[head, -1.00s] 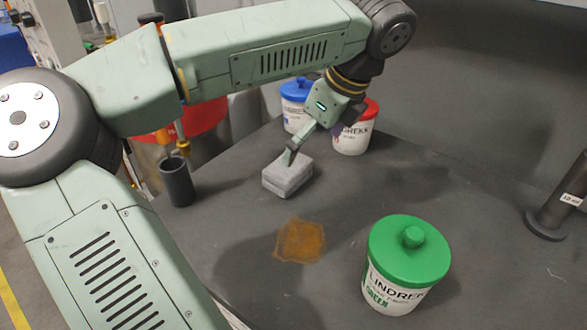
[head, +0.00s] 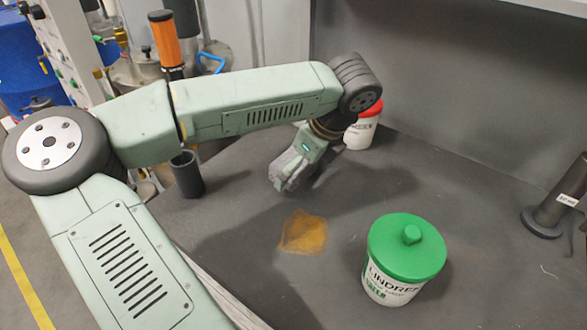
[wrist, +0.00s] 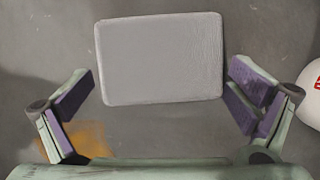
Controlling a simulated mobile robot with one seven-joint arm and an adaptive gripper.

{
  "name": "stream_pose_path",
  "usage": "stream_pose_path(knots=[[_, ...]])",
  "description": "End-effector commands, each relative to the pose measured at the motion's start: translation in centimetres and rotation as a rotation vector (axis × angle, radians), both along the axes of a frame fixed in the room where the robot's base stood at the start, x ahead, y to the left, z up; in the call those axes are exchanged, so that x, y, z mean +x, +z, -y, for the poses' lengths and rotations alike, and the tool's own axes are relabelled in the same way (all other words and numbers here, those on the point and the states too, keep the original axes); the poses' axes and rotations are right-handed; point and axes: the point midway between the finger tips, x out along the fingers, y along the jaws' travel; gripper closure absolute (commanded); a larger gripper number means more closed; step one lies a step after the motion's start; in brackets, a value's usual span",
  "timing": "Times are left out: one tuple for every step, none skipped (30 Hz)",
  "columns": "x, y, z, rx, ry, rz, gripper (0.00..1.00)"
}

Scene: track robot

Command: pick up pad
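The pad (wrist: 160,58) is a light grey block with rounded corners. In the wrist view it lies across the upper middle, between and ahead of my fingers. My gripper (wrist: 163,90) is open, with one purple-padded finger on each side and visible gaps to the pad. In the head view my gripper (head: 291,172) points down at the pad's place on the table and largely hides the pad. I cannot tell its exact height above the table there.
An orange-brown stain (head: 303,232) lies on the dark table in front of the gripper. A green-lidded tub (head: 405,258) stands front right, a red-lidded tub (head: 362,130) behind the gripper. A dark cup (head: 187,175) stands left, a dark post (head: 552,205) far right.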

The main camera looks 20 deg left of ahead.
Motion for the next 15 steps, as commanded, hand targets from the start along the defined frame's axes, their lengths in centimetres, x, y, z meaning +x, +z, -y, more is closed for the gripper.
stream_pose_path(knots=[[0.00, 0.01, 0.00, 0.000, 0.000, 0.000, 0.03], [0.00, 0.02, 0.01, 0.000, 0.000, 0.000, 0.05], [0.01, 0.02, 0.01, 0.000, 0.000, 0.000, 0.08], [0.01, 0.02, 0.01, 0.000, 0.000, 0.000, 0.10], [0.00, 0.03, 0.01, 0.000, 0.000, 0.000, 0.12], [0.00, 0.03, 0.01, 0.000, 0.000, 0.000, 0.15], [0.01, 0.04, 0.01, 0.000, 0.000, 0.000, 0.17], [0.01, 0.04, 0.01, 0.000, 0.000, 0.000, 0.19], [0.01, 0.04, 0.01, 0.000, 0.000, 0.000, 0.21], [0.01, 0.04, 0.01, 0.000, 0.000, 0.000, 0.23], [0.00, 0.05, 0.01, 0.000, 0.000, 0.000, 0.25], [0.00, 0.05, 0.01, 0.000, 0.000, 0.000, 0.28], [0.00, 0.05, 0.01, 0.000, 0.000, 0.000, 0.30], [0.01, 0.04, 0.01, 0.000, 0.000, 0.000, 0.32], [0.01, 0.04, 0.01, 0.000, 0.000, 0.000, 0.35]])
